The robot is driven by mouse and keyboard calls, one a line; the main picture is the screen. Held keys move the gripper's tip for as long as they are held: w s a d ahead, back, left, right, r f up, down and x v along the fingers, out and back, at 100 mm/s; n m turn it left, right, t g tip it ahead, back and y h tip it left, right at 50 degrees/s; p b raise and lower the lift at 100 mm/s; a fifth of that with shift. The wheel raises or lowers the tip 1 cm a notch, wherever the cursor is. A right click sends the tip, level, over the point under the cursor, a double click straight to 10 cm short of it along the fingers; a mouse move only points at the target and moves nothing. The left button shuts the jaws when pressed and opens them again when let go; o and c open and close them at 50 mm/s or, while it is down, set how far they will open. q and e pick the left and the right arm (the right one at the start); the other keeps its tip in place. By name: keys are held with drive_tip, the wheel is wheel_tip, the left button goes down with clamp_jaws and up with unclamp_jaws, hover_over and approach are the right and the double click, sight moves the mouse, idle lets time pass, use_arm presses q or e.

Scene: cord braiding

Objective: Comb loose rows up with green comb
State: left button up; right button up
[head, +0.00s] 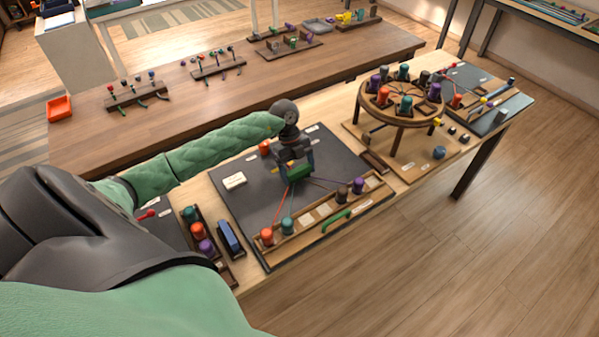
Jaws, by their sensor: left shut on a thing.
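My left gripper (296,167) reaches in over the dark mat (240,190) and is shut on a small green block, which looks like the green comb (300,173). The comb is low over the point where the cords meet; whether it touches them I cannot tell. A red-orange cord (281,206) runs from there down to the bobbins at the front left. Thin dark and purple cords (327,181) run right toward the purple bobbin (358,185) and brown bobbin (341,194). The braid's rows are hidden by the gripper. My right gripper is out of view.
A wooden rail (315,220) with an orange bobbin (267,236) edges the mat's front; a curved green piece (336,221) lies before it. A round bobbin stand (398,113) is at the right. Bobbins in a tray (190,213) and a blue block (230,237) stand left.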

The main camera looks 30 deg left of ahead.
use_arm(q)
drive_tip(key=shift+w+a, duration=0.2)
drive_tip(key=shift+a, duration=0.45)
drive_tip(key=shift+w+a, duration=0.25)
drive_tip(key=shift+a, duration=0.25)
wheel_tip(320, 180, up, 9)
drive_tip(key=d+p, duration=0.1)
drive_tip(key=p, duration=0.3)
drive_tip(key=shift+s+p, duration=0.2)
drive_tip(key=shift+p, duration=0.2)
idle(0.3)
idle(0.4)
